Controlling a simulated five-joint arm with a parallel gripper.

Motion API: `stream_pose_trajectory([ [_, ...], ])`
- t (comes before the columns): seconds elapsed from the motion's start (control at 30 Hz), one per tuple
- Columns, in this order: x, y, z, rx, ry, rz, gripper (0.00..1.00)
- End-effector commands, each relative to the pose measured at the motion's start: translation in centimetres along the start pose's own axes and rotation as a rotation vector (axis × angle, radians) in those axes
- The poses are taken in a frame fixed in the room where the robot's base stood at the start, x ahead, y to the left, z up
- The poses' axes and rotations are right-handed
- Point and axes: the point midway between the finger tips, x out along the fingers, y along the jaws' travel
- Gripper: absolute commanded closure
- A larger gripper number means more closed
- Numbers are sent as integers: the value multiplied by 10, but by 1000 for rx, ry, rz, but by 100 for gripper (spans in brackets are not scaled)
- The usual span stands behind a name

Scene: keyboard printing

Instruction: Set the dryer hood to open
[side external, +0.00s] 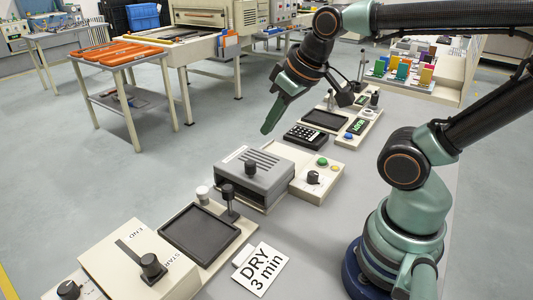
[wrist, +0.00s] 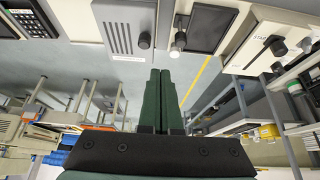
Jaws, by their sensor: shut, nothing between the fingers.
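My gripper (side external: 267,130) has dark green fingers pressed together, empty, in the air above and beyond the hood, touching nothing. In the wrist view its fingertips (wrist: 160,71) point toward the hood and knob from below.
A "DRY 3 min" card (side external: 262,268) lies in front.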

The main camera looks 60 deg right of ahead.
Motion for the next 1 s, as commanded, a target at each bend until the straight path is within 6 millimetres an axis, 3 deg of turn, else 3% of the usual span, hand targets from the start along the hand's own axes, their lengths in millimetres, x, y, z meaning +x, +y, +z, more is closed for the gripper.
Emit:
stream_pose_trajectory([
  [0.2, 0, 0, 0, 0, 0, 0, 100],
  [0.37, 1, 1, -3, 13, -17, 2, 39],
  [0.4, 2, 2, -5, 24, -33, 4, 33],
  [0.67, 18, 14, -30, 164, -216, 30, 33],
  [1.0, 58, 33, -56, 346, -438, 82, 33],
])
